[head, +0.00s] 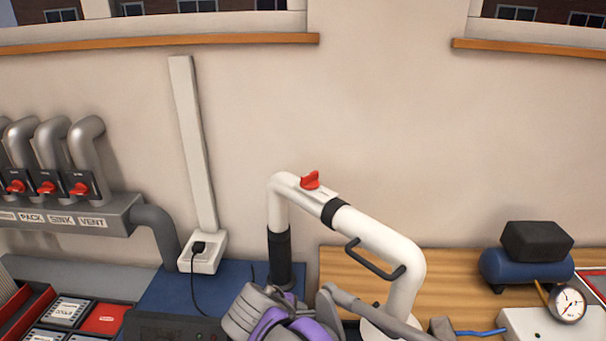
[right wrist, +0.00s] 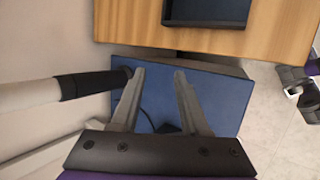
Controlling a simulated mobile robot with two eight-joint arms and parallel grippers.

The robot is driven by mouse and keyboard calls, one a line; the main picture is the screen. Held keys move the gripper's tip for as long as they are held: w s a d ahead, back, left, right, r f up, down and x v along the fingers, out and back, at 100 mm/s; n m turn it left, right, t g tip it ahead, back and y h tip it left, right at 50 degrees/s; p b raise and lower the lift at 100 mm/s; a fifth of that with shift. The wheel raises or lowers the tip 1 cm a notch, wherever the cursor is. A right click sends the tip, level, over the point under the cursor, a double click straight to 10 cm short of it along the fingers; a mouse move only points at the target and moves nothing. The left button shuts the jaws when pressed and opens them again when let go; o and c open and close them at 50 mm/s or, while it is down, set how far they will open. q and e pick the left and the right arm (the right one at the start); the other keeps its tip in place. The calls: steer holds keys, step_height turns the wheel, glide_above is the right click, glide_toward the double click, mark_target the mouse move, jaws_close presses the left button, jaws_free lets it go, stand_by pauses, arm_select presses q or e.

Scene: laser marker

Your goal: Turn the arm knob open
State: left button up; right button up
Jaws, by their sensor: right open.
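The arm knob (head: 310,180) is red and sits on top of the white extraction arm (head: 375,235), near its upper left bend, in the head view. Part of the arm, with a black sleeve (right wrist: 90,85), enters the right wrist view from the left; the knob is not visible there. My right gripper (right wrist: 160,73) is open, with nothing between its grey fingers. The sleeve's end is close to the left finger; I cannot tell if they touch. Grey and purple parts of my arm show at the bottom of the head view, below the knob. My left gripper is not in view.
A black handle (head: 375,260) hangs under the extraction arm. Red duct valves (head: 46,187) line the left wall. A white socket box (head: 203,252) with a black cable stands behind the blue surface. A blue compressor (head: 520,268) and a gauge (head: 568,303) are at right.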

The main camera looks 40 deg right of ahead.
steer(key=w+d+r+n+h, duration=0.45)
steer(key=w+r, duration=0.25)
steer(key=r, duration=0.4)
steer(key=n+g+h, duration=0.2)
steer(key=n+h, duration=0.3)
steer(key=h, duration=0.2)
glide_toward(302, 180)
steer(key=d, duration=0.2)
steer(key=shift+t, duration=0.4)
steer(key=d, duration=0.7)
steer(key=d+p, duration=0.1)
steer(key=d, duration=0.2)
steer(key=shift+w+d+r, duration=0.1)
steer(key=shift+w+d, duration=0.2)
steer(key=shift+w, duration=0.05)
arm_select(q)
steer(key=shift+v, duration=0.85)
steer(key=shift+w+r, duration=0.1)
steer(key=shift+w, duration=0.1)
arm_select(e)
jaws_close()
